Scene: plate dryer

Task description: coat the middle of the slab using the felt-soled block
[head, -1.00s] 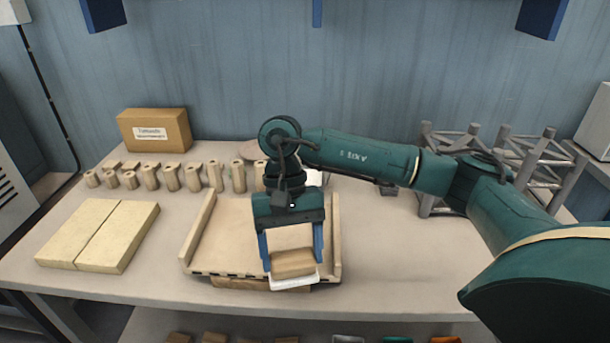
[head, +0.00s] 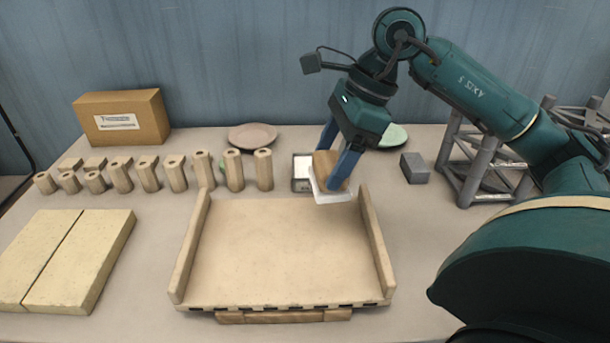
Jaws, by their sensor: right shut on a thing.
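The slab (head: 285,255) is a pale beige board with a raised wall along its left and right sides, lying at the front middle of the table. Its surface is bare and evenly coloured. My right gripper (head: 335,172) is shut on the felt-soled block (head: 329,169), a wooden block with a white sole. Whether the block touches anything there cannot be told. My left gripper is not in view.
Several wooden cylinders (head: 148,174) stand in rows at the back left, near a cardboard box (head: 122,118). Two pale slabs (head: 65,260) lie at the left. A pink plate (head: 252,136), a green plate (head: 392,136), a grey block (head: 415,168) and grey racks (head: 480,165) are at the back.

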